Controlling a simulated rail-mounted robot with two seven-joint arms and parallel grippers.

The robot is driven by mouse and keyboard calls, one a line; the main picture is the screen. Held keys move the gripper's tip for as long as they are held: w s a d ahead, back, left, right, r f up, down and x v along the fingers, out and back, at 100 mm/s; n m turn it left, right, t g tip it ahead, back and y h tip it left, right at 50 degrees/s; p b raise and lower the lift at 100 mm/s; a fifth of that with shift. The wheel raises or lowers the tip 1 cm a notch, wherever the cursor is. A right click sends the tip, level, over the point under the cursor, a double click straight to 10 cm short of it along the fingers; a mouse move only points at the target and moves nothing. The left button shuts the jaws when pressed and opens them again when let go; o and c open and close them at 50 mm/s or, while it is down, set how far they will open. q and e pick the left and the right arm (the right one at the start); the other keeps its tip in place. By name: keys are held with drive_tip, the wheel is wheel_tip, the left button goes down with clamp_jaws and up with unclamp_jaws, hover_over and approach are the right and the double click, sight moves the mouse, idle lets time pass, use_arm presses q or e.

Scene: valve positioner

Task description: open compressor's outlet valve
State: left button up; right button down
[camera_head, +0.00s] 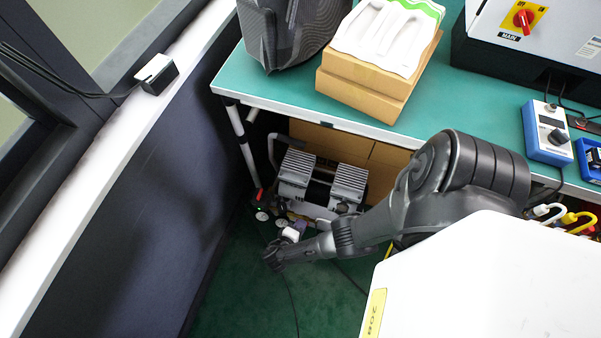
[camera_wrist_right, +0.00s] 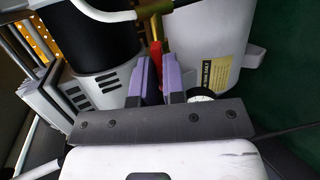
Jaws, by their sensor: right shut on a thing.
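The compressor (camera_head: 322,182), with two silver-grey ribbed heads, sits on the green floor under the workbench. In the right wrist view its pale tank (camera_wrist_right: 240,50), with a yellow-topped label, fills the upper right. The outlet valve's red handle (camera_wrist_right: 156,52) stands below a brass fitting (camera_wrist_right: 160,18). My right gripper (camera_wrist_right: 158,82) has its purple fingers on either side of the handle, shut on its lower part. In the head view my right arm reaches down beside the compressor's front, and the fingertips cannot be made out. My left gripper is not in view.
The green workbench (camera_head: 270,88) stands over the compressor, with brown boxes (camera_head: 362,85) on top. Cardboard boxes (camera_head: 385,165) are behind the compressor. A dark wall (camera_head: 130,190) closes in on the left. A thin cable (camera_head: 291,300) lies on the floor, which is otherwise clear in front.

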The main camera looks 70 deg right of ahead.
idle(0.3)
drive_tip(key=c, duration=1.2)
unclamp_jaws()
drive_tip(key=shift+a, duration=0.1)
drive_tip(key=p+v, duration=0.3)
drive_tip(key=v, duration=1)
drive_tip(key=shift+a, duration=0.3)
drive_tip(key=shift+w+r, duration=0.15)
